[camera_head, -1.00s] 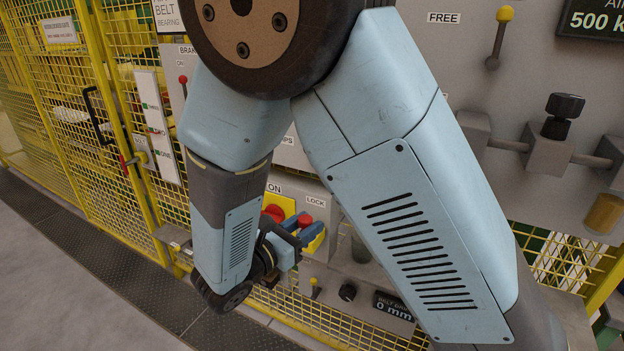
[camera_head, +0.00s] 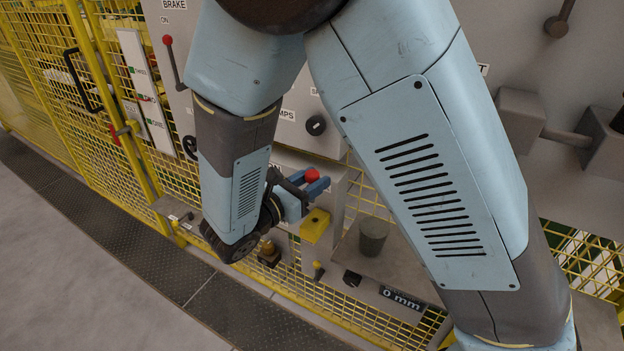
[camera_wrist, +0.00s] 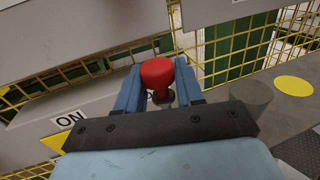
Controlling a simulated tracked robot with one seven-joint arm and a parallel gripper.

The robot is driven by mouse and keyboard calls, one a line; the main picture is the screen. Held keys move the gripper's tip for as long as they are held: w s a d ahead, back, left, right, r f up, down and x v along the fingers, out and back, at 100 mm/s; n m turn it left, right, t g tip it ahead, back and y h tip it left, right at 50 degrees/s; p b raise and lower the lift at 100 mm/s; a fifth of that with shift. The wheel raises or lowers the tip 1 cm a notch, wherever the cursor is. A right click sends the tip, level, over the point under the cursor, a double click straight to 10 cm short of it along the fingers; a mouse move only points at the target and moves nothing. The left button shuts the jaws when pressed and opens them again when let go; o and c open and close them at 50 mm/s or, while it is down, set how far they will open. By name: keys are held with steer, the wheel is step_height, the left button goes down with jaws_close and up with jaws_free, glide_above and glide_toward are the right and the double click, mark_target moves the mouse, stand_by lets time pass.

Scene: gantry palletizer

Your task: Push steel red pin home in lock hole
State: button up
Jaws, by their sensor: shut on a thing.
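The red pin (camera_head: 312,176) has a rounded red head and stands between the blue fingers of my gripper (camera_head: 318,186) in the head view. In the wrist view, the red pin (camera_wrist: 157,74) is between the two fingertips of my gripper (camera_wrist: 158,88), with a red neck and a dark collar below its head. My gripper is shut on the pin. The lock hole is not discernible in either current view. I cannot tell how deep the pin sits in anything.
A grey cylinder (camera_head: 373,236) stands on a ledge to the right, near a 0 mm display (camera_head: 402,298). Yellow mesh fence (camera_head: 45,90) runs along the left. An ON label (camera_wrist: 70,120) is in the wrist view.

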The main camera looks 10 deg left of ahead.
mark_target(312, 202)
steer(key=shift+f, duration=0.1)
steer(key=shift+f, duration=2.8)
steer(key=shift+s, duration=0.1)
steer(key=shift+f, duration=2.45)
steer(key=o, duration=1.2)
steer(key=shift+c, duration=0.2)
steer(key=v, duration=1.3)
steer(key=shift+s+a, duration=0.25)
steer(key=shift+a, duration=0.05)
steer(key=shift+f, duration=0.1)
